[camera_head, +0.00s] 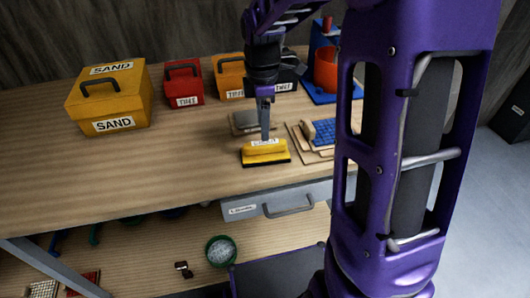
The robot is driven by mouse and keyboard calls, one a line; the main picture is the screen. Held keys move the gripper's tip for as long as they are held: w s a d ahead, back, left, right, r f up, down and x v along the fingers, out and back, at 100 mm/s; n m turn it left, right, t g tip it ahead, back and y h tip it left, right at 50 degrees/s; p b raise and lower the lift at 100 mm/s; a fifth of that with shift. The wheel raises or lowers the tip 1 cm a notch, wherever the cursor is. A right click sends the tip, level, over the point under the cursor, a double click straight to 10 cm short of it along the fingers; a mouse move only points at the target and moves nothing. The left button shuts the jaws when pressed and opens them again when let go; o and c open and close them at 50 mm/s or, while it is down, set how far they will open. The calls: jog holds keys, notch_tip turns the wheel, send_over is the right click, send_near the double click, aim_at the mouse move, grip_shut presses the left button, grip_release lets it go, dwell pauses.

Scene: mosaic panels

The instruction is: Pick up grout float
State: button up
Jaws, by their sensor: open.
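The grout float (265,157) appears to be the yellow block with a dark base near the front edge of the wooden bench. A pale label lies along its top. My gripper (265,136) points down from above, with its fingertips at or just over the top of the float. The fingers overlap in this view, so the gap between them is hard to see. The jaws are open, and I cannot tell whether they touch the float. The float rests on the bench top.
A grey flat tool (247,122) lies just behind the float. Boards with blue mosaic tiles (325,134) lie to its right. A yellow SAND box (112,97), a red box (184,83) and an orange box (231,76) stand behind. The bench's (130,165) front left is clear.

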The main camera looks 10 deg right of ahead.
aim_at(265, 143)
jog(key=f, duration=0.7)
jog(key=shift+d+f+b, duration=0.15)
jog(key=shift+d+b, duration=0.15)
jog(key=shift+b, duration=0.05)
grip_shut()
